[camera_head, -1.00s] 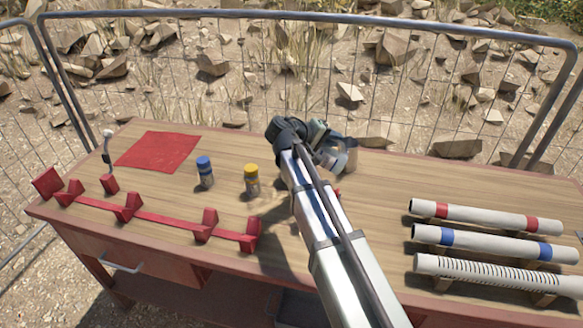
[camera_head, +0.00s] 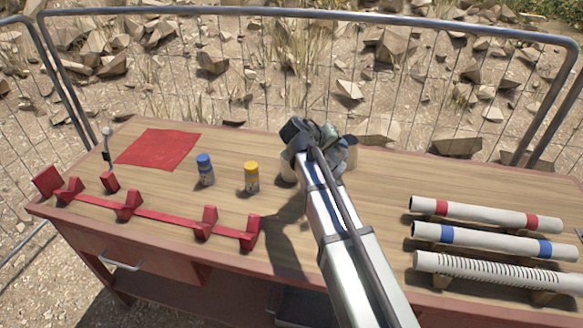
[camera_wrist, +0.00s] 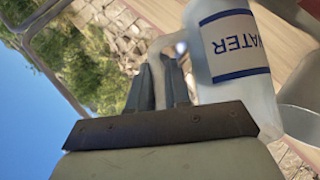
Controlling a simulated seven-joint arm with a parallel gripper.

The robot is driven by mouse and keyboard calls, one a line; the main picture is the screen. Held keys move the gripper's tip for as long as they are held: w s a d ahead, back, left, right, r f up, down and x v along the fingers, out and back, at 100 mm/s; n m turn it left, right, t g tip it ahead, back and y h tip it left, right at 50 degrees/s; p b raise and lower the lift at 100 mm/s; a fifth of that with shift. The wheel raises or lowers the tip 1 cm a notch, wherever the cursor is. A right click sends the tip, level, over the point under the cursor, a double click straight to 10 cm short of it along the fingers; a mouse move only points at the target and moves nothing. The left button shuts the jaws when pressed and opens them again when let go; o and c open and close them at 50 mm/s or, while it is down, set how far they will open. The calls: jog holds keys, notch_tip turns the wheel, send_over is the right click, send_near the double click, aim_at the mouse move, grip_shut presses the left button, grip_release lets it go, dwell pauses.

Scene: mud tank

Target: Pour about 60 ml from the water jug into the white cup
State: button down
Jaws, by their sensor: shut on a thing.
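My gripper (camera_head: 322,140) is over the back middle of the table, seen mostly from behind my arm. In the wrist view my gripper (camera_wrist: 158,82) is shut on the handle of the water jug (camera_wrist: 234,90). The jug is pale and translucent, with a white label reading WATER between blue bands, upside down in that view. Its exact tilt is hard to tell. A pale rounded vessel (camera_wrist: 303,105), possibly the white cup, is close beside the jug at the right edge. In the head view a pale vessel (camera_head: 288,169) shows partly left of my gripper. My arm hides most of the jug there.
A blue-capped bottle (camera_head: 205,170) and a yellow-capped bottle (camera_head: 251,177) stand left of my gripper. A red rack (camera_head: 165,219) runs along the front left, with a red mat (camera_head: 157,149) behind. Several marked tubes (camera_head: 487,214) lie at right. A wire fence (camera_head: 250,80) stands behind the table.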

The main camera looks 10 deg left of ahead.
jog(key=shift+d+f+y, duration=0.15)
jog(key=shift+f+y, duration=0.15)
jog(key=shift+f, duration=0.1)
jog(key=shift+d+f+m+y+b, duration=0.2)
jog(key=shift+f+m+y, duration=0.1)
jog(key=shift+f, duration=0.15)
jog(key=shift+d+f+m+y+b, duration=0.2)
jog(key=shift+f+y, duration=0.1)
jog(key=shift+f, duration=0.15)
dwell(1.1)
jog(key=shift+s+d+f, duration=0.1)
jog(key=shift+d+f, duration=0.15)
jog(key=shift+f, duration=0.1)
jog(key=shift+s+d+f+m+y+b, duration=0.1)
jog(key=shift+d+f+m+y+b, duration=0.7)
jog(key=shift+d+f+y+b, duration=0.7)
jog(key=shift+s+d+f+m+y+b, duration=0.1)
jog(key=shift+d+f+m+y+b, duration=0.85)
jog(key=shift+y, duration=0.85)
jog(key=shift+d+f, duration=0.1)
